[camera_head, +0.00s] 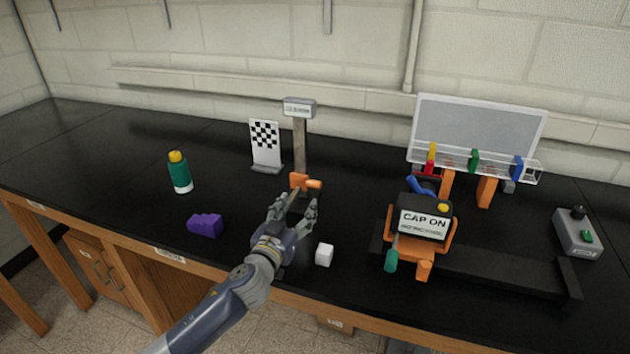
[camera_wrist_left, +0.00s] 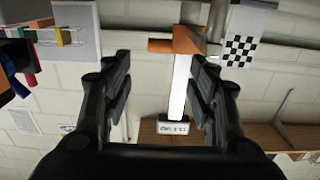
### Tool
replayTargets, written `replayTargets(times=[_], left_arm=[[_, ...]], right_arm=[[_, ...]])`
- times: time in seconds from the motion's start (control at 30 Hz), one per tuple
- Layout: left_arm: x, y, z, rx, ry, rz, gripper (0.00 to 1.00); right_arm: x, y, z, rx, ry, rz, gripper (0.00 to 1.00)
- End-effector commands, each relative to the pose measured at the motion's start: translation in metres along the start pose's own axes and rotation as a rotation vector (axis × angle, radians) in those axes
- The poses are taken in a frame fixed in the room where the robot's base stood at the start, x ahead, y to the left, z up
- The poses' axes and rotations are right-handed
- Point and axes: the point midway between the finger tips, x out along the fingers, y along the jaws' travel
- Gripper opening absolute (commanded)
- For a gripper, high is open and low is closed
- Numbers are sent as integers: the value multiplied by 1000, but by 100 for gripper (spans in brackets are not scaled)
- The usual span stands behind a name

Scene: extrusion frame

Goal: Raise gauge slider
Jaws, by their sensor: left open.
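The gauge is a grey upright post (camera_head: 299,145) with a labelled plate (camera_head: 299,108) on top. Its orange slider (camera_head: 305,182) sits low on the post, with a handle sticking out. My left gripper (camera_head: 296,207) is open and empty, just in front of the slider on the near side. In the left wrist view, which is turned over, the orange slider (camera_wrist_left: 183,41) shows beyond and between the spread fingers (camera_wrist_left: 160,70), apart from them. The labelled plate (camera_wrist_left: 172,127) shows there too. The right gripper is not in view.
A checkered board (camera_head: 265,145) stands left of the gauge. An orange and black device (camera_head: 424,222) and a clear rack (camera_head: 500,165) stand at right.

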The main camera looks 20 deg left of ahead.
Motion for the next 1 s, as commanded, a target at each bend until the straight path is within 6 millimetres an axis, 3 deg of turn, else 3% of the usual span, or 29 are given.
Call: replayTargets(times=[0.4, 0.7, 1.0], left_arm=[[52, 0, -2, 0, 1, 0, 53], [90, 0, -1, 0, 1, -1, 53], [105, 0, 0, 1, 0, 0, 53]], right_arm=[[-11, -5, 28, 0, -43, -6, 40], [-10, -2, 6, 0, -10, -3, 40], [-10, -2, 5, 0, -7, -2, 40]])
